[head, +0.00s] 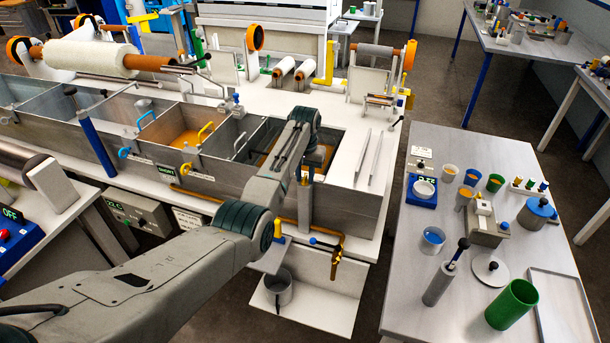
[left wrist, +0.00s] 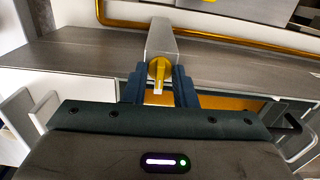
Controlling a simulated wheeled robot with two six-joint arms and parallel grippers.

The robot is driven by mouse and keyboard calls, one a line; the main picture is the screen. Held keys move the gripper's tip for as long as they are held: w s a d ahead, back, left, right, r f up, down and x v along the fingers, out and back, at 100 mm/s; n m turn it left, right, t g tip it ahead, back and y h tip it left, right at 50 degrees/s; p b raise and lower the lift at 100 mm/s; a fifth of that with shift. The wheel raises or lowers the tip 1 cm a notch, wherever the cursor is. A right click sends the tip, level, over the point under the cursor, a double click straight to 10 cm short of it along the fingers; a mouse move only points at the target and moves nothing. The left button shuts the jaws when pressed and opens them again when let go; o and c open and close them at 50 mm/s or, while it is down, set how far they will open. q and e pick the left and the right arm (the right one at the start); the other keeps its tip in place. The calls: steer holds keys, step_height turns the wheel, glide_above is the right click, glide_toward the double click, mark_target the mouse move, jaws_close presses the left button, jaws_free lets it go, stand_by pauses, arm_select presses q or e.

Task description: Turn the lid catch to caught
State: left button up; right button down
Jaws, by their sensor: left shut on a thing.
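The lid catch shows in the left wrist view as a small yellow lever (left wrist: 159,68) on the end of a grey block (left wrist: 161,40). The lever's pale tip points toward the palm. My left gripper (left wrist: 159,88) has its dark fingers on either side of the lever and is shut on it. In the head view my left gripper (head: 304,178) points down at the front wall of the resin bath (head: 342,208), near its right end. The lever is hidden or too small to tell there. My right gripper is in neither view.
A brass pipe (head: 338,245) runs along the bath front, with a tap at the right. A steel cup (head: 278,288) stands on a low white shelf below. Bath compartments with orange liquid (head: 187,137) lie left. A side table (head: 410,262) with cups stands right.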

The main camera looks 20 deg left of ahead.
mark_target(305, 177)
arm_select(q)
steer(key=shift+w+r+m, duration=0.1)
steer(key=shift+r+m, duration=0.05)
steer(key=shift+m, duration=0.15)
stand_by(0.4)
steer(key=o, duration=0.6)
step_height(305, 177, up, 11)
steer(key=b, duration=0.4)
